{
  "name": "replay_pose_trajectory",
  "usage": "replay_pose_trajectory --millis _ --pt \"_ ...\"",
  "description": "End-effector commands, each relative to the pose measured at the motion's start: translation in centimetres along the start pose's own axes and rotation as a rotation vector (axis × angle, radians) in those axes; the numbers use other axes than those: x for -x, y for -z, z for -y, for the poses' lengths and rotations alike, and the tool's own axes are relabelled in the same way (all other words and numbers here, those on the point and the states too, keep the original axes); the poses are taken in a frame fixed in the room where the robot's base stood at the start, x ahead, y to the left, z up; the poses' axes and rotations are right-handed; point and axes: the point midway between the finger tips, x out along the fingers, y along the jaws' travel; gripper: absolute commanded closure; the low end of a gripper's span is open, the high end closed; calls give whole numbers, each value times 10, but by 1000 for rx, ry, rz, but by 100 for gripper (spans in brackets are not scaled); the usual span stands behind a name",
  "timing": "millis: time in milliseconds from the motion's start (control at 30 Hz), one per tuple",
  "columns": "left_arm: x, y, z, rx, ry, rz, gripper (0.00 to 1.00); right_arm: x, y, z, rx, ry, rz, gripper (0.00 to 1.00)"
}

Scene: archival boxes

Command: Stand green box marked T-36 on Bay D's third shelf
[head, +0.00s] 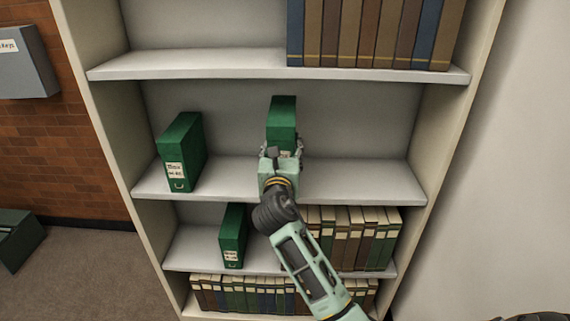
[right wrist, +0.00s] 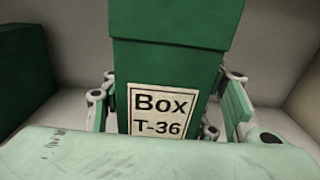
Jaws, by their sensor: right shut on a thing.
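The green box marked T-36 (head: 282,112) is upright at the middle of a shelf board (head: 345,183) in the head view. Its label reads "Box T-36" in the right wrist view, where the box (right wrist: 170,60) fills the middle. My right gripper (head: 281,152) is shut on the box, with one finger on each side of it. The gripper hides the box's lower part in the head view, so I cannot tell whether its base touches the board. My left gripper is not in view.
Another green box (head: 181,152) stands to the left on the same board, apart from the held one. A green box (head: 233,236) and several books (head: 350,235) stand one shelf below. Several volumes (head: 375,33) stand above. The board's right part is bare.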

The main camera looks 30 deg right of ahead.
Motion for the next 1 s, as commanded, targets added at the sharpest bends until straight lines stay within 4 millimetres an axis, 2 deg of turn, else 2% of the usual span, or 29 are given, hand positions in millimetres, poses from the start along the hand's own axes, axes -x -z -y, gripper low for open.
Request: replay_pose_trajectory --millis 100,300,433,700,1000 --pt "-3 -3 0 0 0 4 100 -26 13 5 1 1 5 95" --pt "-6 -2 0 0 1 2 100 -53 29 10 0 -1 7 95" --pt "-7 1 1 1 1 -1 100 -58 34 10 -1 -2 7 95" --pt "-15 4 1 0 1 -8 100 -58 69 10 -1 -2 5 95" --pt "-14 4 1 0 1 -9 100 -58 72 10 0 -3 7 95"
